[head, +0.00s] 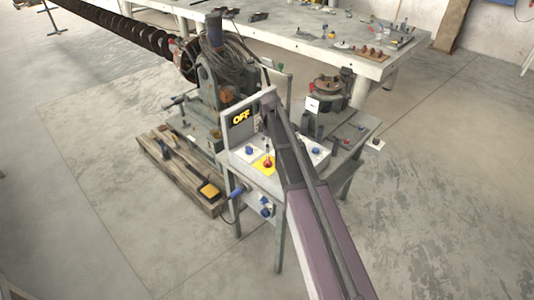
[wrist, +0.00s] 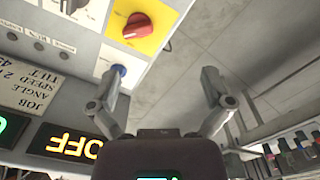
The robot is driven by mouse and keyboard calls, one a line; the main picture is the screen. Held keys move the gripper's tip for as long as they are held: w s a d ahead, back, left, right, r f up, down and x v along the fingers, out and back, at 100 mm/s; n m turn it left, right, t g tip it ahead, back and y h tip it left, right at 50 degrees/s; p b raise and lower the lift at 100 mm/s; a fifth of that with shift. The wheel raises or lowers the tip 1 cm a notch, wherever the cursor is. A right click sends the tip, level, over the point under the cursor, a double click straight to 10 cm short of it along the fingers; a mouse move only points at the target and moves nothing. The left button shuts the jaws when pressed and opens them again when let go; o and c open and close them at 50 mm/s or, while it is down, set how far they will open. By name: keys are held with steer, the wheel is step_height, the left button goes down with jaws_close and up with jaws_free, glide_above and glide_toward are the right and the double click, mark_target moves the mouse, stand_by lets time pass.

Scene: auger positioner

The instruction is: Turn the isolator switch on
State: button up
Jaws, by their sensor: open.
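The isolator switch is a red rotary knob (wrist: 137,26) on a yellow plate (wrist: 160,38), at the top of the wrist view. In the head view the red knob (head: 268,163) and yellow plate (head: 259,166) sit on the control box's sloped front. A display (wrist: 72,143) reads OFF and also shows in the head view (head: 241,117). My gripper (wrist: 163,74) is open and empty, its fingers spread wide. The knob lies beyond the fingertips, up and left of the gap between them, not touched. In the head view my arm hides the fingers.
Blue knobs (head: 316,150) are on the panel's right. The auger machine (head: 215,75) stands behind the box, with a long workbench (head: 310,45) further back.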

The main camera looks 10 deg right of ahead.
mark_target(268, 160)
steer(key=w, duration=0.1)
steer(key=w+r+n, duration=0.1)
steer(key=w+n+p, duration=0.1)
steer(key=shift+w+r, duration=0.35)
steer(key=shift+r, duration=0.05)
steer(key=shift+f, duration=0.2)
step_height(268, 160, down, 13)
steer(key=b, duration=1.3)
steer(key=shift+f+b, duration=0.2)
steer(key=shift+b, duration=0.2)
